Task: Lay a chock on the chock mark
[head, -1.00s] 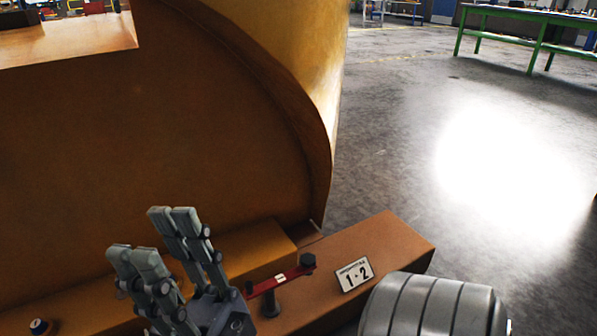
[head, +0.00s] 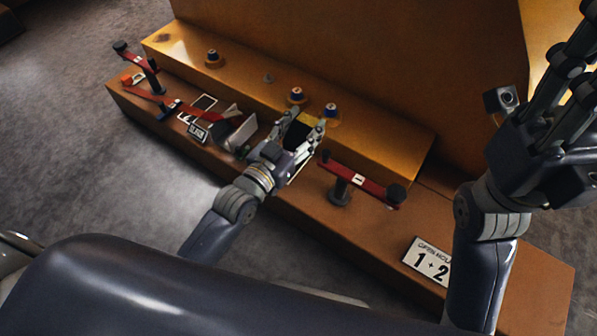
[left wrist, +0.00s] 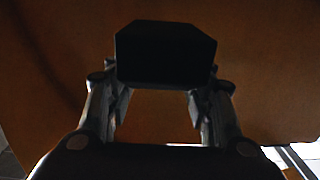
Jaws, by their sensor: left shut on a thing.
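My left gripper (head: 304,134) is shut on the chock (left wrist: 165,55), a dark block with cut corners in the left wrist view. In the head view the fingers hide much of it, and a dark and yellow part shows between them. The gripper is over the brown ledge (head: 325,208), beside the raised step; I cannot tell whether the chock touches anything. A white-outlined rectangle (head: 204,101), perhaps the chock mark, lies on the ledge to the left of the gripper. My right gripper (head: 540,85) is open and empty at the upper right.
A red clamp bar (head: 357,180) on a post stands right of my left gripper. More red bars (head: 143,60) stand at the ledge's left end. Knobs (head: 296,95) stand on the step (head: 370,130). A pale wedge-like piece (head: 240,131) lies near the gripper. A "1-2" plate (head: 428,262) lies at right.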

